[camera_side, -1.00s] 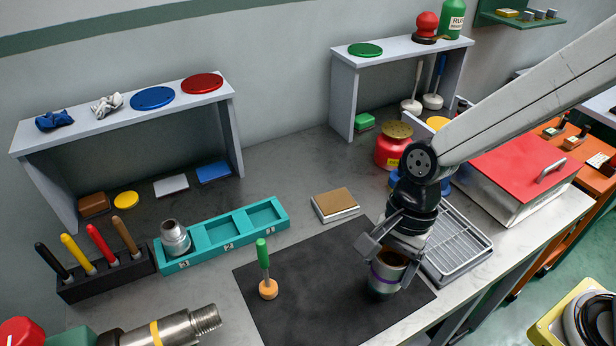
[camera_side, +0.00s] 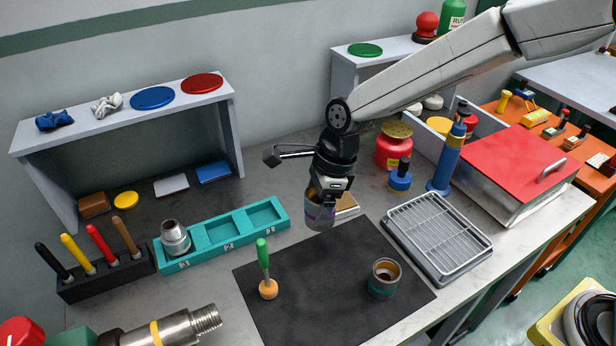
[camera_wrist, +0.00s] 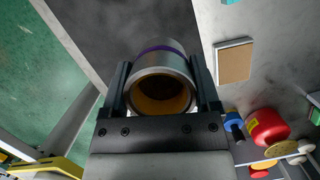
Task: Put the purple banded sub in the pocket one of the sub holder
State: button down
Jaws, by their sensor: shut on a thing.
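The purple banded sub (camera_side: 319,216) is a grey metal cylinder held in the air by my gripper (camera_side: 326,192), over the back edge of the dark mat. In the wrist view my gripper's fingers (camera_wrist: 161,88) close on both sides of the sub (camera_wrist: 158,58), with its open, orange-brown bore facing the camera. The teal sub holder (camera_side: 246,242) is left of the gripper, with three pockets in a row. Its leftmost pocket holds a silver fitting (camera_side: 175,238); the middle and right pockets are empty. The pocket marks are small and hard to read.
Another sub (camera_side: 384,279) with a teal band stands on the dark mat (camera_side: 325,296). A green-handled brush (camera_side: 264,270) stands left on the mat. A brown-topped block (camera_side: 346,204) is behind the held sub. A wire tray (camera_side: 437,238) is at right, a tool rack (camera_side: 104,274) at left.

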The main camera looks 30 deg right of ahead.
jog(key=shift+w+a+m, duration=0.15)
jog(key=shift+w+m, duration=0.75)
jog(key=shift+w, duration=0.7)
jog(key=shift+w+a+f, duration=0.9)
jog(key=shift+w+f, duration=0.65)
jog(key=shift+w, duration=0.55)
jog(key=shift+w+a+f, duration=0.95)
jog(key=shift+w+f, duration=0.65)
jog(key=shift+w, duration=0.45)
jog(key=shift+w+a+f, duration=0.9)
jog(key=shift+w+f, duration=0.65)
jog(key=shift+w, duration=0.55)
jog(key=shift+f, duration=0.1)
jog(key=shift+w+f, duration=0.2)
jog(key=shift+f, duration=1.45)
jog(key=shift+f, duration=0.15)
